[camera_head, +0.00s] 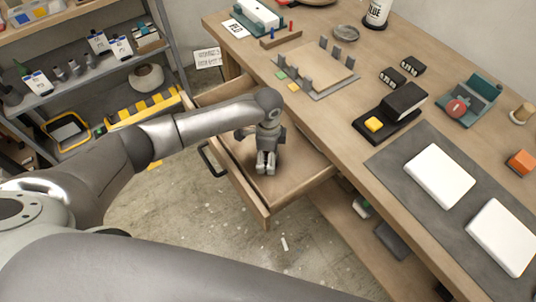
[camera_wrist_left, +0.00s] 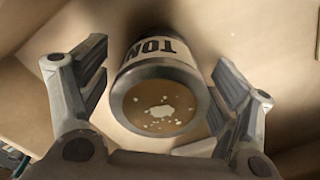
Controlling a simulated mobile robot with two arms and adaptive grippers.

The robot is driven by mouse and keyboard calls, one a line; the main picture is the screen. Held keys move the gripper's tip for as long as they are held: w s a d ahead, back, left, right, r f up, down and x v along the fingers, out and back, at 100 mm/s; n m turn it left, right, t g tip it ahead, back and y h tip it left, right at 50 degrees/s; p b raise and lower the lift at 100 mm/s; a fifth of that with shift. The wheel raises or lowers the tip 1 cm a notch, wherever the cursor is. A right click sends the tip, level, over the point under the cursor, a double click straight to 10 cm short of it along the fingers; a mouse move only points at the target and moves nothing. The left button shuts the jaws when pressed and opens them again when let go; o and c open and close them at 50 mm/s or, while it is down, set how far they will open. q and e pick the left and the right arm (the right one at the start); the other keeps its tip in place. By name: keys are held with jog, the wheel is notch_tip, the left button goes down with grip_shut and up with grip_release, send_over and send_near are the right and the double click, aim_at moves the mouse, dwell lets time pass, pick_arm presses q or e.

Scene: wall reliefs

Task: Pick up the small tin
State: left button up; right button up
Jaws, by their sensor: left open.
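The small tin (camera_wrist_left: 160,95) fills the middle of the left wrist view. It is cylindrical, with a dark metal rim, a pale label with partly visible dark letters, and a brownish end face with white flecks. My left gripper (camera_wrist_left: 160,70) is open, with one finger on each side of the tin. Gaps show between the fingers and the tin. In the head view my left gripper (camera_head: 265,166) points down into the open drawer (camera_head: 300,180), and I cannot make out the tin there. My right gripper is not in view.
The workbench (camera_head: 335,125) above holds a dark mat with white pads (camera_head: 440,175), a black device (camera_head: 390,112) and a pegged board (camera_head: 315,72). Shelves (camera_head: 75,75) stand at left.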

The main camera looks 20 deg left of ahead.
pick_arm(q)
jog(key=c, duration=1.3)
jog(key=shift+r, duration=0.1)
